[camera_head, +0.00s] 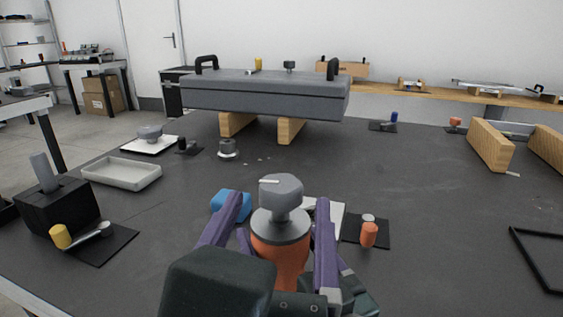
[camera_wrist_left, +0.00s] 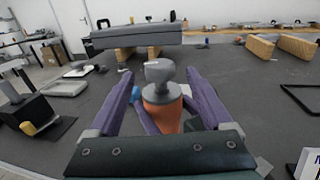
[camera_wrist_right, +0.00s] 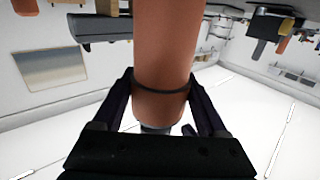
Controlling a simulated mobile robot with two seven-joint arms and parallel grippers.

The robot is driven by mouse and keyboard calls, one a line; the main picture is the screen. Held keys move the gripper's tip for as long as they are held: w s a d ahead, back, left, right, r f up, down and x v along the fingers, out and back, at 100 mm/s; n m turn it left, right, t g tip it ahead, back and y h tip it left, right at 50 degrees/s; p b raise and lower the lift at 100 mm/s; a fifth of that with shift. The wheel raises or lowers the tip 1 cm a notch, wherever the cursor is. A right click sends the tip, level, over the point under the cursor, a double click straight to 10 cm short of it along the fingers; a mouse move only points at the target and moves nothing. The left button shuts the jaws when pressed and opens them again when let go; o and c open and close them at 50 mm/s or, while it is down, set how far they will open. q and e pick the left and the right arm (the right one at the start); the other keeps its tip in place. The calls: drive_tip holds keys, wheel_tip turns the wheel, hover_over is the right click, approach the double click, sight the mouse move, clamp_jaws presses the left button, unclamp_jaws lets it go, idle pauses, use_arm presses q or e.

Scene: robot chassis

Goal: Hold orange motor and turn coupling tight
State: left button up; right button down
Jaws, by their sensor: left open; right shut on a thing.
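The orange motor (camera_head: 283,262) stands upright with a grey collar and the grey coupling (camera_head: 281,190) on its top. The coupling has a faceted head with a white line on it. It also shows in the left wrist view (camera_wrist_left: 160,71). My left gripper (camera_head: 280,202) is open, its purple fingers on either side of the coupling and apart from it. My right gripper (camera_wrist_right: 160,92) is shut on the orange motor's body, which fills the middle of the right wrist view. In the head view the right gripper is mostly hidden behind my left gripper.
A blue part (camera_head: 229,203) lies just left of the motor. A dark mat (camera_head: 377,232) with a small orange cylinder (camera_head: 369,235) lies to its right. A grey tray (camera_head: 121,173) and a black block (camera_head: 57,207) stand left. A large grey chassis (camera_head: 265,97) rests on wooden blocks behind.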

sight(285, 176)
use_arm(q)
drive_tip(key=w, duration=0.5)
drive_tip(key=w+d, duration=0.1)
drive_tip(key=w, duration=0.1)
drive_tip(key=shift+w, duration=0.2)
clamp_jaws()
idle(0.4)
